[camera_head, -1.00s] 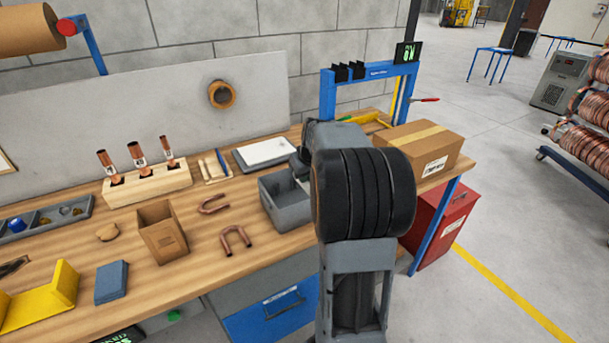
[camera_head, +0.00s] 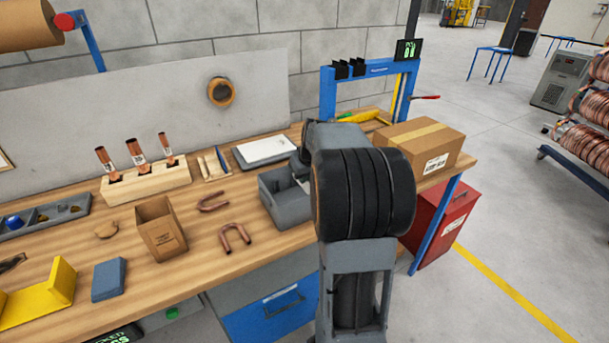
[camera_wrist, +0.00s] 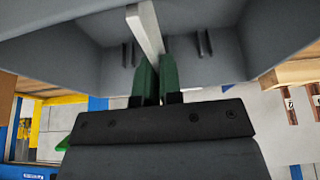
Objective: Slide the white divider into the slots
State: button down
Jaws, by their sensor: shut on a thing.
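The white divider (camera_wrist: 146,26) is a thin upright plate seen edge-on in the wrist view. My gripper (camera_wrist: 153,72) is shut on it with its green fingers. The divider is inside or just above the grey bin, and I cannot tell its depth. Dark slot ribs (camera_wrist: 204,43) show on the bin's wall to the right of the divider, with more ribs to its left. I cannot tell whether the divider's edges are in the slots. In the head view the grey bin (camera_head: 286,210) stands on the bench, and my arm hides its right part and most of the gripper.
Copper U-bends (camera_head: 235,237) lie left of the bin. A small cardboard box (camera_head: 162,229) and a wooden block (camera_head: 147,184) with copper tubes stand further left. A white-topped grey case (camera_head: 265,150) lies behind the bin. A large carton (camera_head: 420,146) stands to the right.

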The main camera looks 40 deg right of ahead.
aim_at(304, 189)
jog(key=shift+f+b, duration=1.9)
jog(key=shift+f, duration=0.45)
jog(key=c, duration=1.2)
grip_release()
jog(key=v, duration=1.4)
jog(key=shift+w+p, duration=0.1)
jog(key=shift+p, duration=0.2)
